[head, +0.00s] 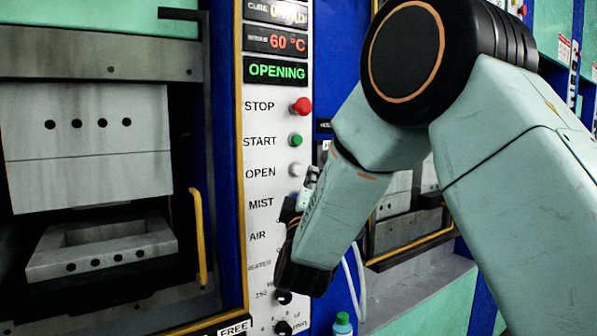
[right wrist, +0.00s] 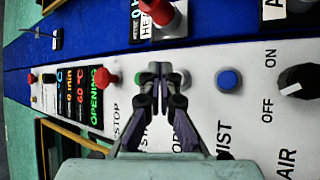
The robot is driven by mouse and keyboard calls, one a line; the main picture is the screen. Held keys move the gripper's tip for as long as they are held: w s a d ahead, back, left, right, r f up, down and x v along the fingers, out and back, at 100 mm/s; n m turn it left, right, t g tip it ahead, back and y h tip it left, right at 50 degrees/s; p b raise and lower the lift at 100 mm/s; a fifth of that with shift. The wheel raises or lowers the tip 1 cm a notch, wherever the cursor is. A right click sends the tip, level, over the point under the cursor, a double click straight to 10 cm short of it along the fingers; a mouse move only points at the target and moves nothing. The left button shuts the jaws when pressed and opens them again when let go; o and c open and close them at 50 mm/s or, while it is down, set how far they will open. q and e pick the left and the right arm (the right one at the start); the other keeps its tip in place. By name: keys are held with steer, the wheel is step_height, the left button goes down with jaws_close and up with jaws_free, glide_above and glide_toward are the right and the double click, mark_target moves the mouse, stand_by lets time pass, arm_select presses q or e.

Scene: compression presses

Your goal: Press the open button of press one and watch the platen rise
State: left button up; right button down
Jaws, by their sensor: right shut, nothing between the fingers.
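Press one's panel (head: 263,215) has a white OPEN button (head: 296,170) below the green START button (head: 296,139) and red STOP button (head: 301,106). Its display (head: 276,70) reads OPENING in green. My right gripper (head: 309,182) is shut and empty, its tips close beside the OPEN button; I cannot tell whether they touch. In the right wrist view, the tips (right wrist: 157,72) show between the START and OPEN buttons, partly hiding both. The upper platen block (head: 85,145) hangs apart from the lower block (head: 105,258), a dark gap between them. My left gripper is not in view.
A yellow handle (head: 199,238) stands beside the press opening. A blue MIST button (right wrist: 229,79) and a black AIR knob (right wrist: 298,80) are along the panel. Another press (head: 408,215) stands behind my right arm.

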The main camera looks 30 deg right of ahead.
steer(key=shift+s+d, duration=0.1)
steer(key=shift+s, duration=1.65)
steer(key=s+a+f+m+g+y+b, duration=0.1)
steer(key=s+a+f+m+g+y, duration=0.2)
steer(key=f, duration=0.9)
steer(key=a+f+m+g+y+b, duration=0.1)
steer(key=a+f+g+y+b, duration=0.2)
steer(key=f, duration=0.9)
steer(key=s+a+f+m+g+y, duration=0.1)
steer(key=s+a+f+m+y, duration=0.3)
steer(key=f, duration=0.7)
steer(key=s+a+f+g+y+b, duration=0.2)
steer(key=s+f+g+b, duration=0.6)
steer(key=s+f, duration=2.3)
steer(key=g+y, duration=0.1)
steer(key=g, duration=0.2)
steer(key=shift+a+g, duration=0.4)
